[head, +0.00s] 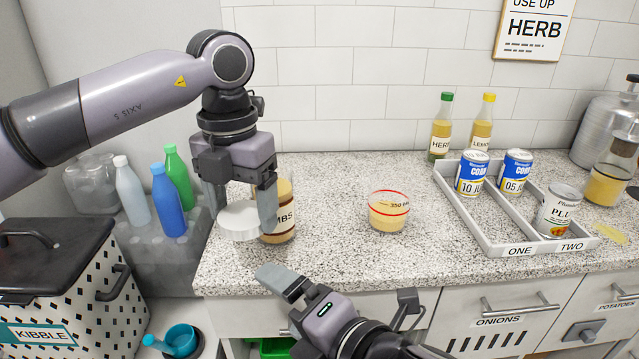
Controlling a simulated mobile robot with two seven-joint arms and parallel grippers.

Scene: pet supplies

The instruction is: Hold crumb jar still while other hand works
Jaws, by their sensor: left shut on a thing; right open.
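The crumb jar (283,222), clear with tan contents and a label ending in "MBS", stands upright on the speckled counter. My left gripper (241,207) points down in front of it and is shut on a white round lid (239,222), held at the jar's left front. The gripper hides the jar's upper left part and rim; I cannot tell whether it touches the jar. My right gripper (288,308) is open and empty, low in front of the counter edge. A clear cup (389,212) with tan contents and a red line marked 350 stands right of the jar.
A grey two-part tray (485,238) holds several cans at right. Two bottles (440,128) stand behind it. Crumbs are spilled near a jar (606,185) at far right. A kibble bin (70,285) and bottles (168,203) are at left. The counter around the cup is clear.

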